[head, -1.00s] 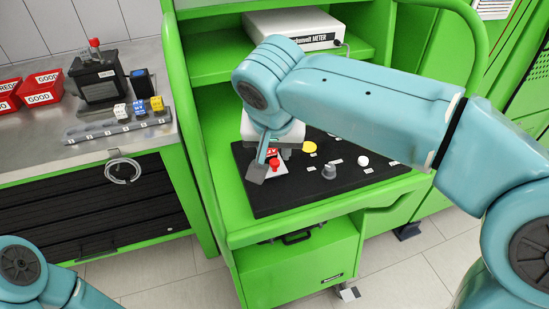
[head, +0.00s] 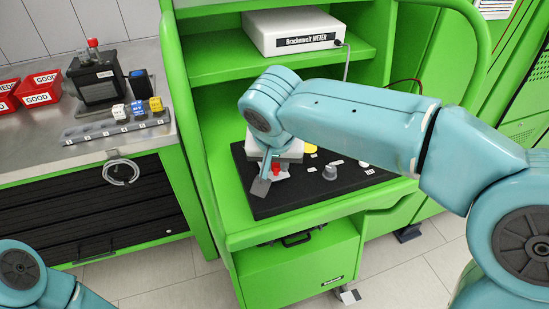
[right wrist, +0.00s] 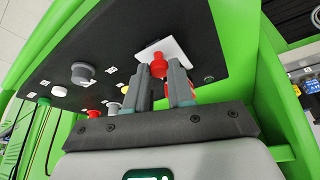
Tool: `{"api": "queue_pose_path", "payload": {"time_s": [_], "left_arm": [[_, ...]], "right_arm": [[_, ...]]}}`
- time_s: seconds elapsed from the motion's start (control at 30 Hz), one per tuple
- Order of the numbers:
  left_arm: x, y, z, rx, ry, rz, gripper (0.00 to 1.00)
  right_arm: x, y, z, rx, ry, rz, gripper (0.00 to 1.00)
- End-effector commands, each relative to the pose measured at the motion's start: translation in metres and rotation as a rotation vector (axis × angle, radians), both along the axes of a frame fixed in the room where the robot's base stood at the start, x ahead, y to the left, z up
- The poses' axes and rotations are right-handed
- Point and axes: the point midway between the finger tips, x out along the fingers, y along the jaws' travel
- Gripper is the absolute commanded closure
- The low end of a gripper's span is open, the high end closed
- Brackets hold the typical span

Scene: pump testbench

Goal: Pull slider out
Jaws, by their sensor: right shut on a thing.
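The slider shows as a red knob (right wrist: 158,65) on a white plate (right wrist: 176,49) in the right wrist view, mounted on the black control panel (right wrist: 205,25). My right gripper (right wrist: 162,76) is at the knob, its two grey fingers on either side, shut on it. In the head view, my right gripper (head: 269,175) is low over the panel's left part, with the red knob (head: 276,169) beside its finger. The white plate is mostly hidden there. My left gripper is out of view; only part of my left arm shows at the lower left.
The panel also carries a grey knob (head: 329,173), a yellow button (head: 311,149) and a white button. A meter box (head: 293,32) stands on the shelf above. A steel bench (head: 45,125) on the left holds red bins (head: 40,88) and a black device (head: 97,80).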

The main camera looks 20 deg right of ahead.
Motion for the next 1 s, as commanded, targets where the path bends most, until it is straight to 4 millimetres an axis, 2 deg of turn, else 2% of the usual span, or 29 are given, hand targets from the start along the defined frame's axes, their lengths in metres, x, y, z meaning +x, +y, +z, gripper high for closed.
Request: {"api": "queue_pose_path", "payload": {"time_s": [0.03,0.17,0.47,0.5,0.83,1.0], "left_arm": [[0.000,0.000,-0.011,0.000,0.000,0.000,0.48],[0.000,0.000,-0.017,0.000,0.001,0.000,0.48],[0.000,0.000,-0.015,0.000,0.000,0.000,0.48],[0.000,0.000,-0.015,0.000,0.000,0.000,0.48],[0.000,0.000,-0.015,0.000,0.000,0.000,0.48],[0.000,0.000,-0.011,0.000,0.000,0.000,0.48]], "right_arm": [[-0.009,0.001,-0.002,0.004,-0.007,0.003,1.00],[-0.024,0.000,-0.001,0.004,-0.007,0.003,1.00],[-0.027,-0.001,0.001,0.003,0.000,-0.001,1.00],[-0.027,-0.001,0.001,0.003,0.001,-0.001,0.68],[-0.027,0.000,0.003,0.003,-0.002,0.000,0.68],[-0.036,0.004,0.028,0.005,-0.006,0.002,0.68]]}}
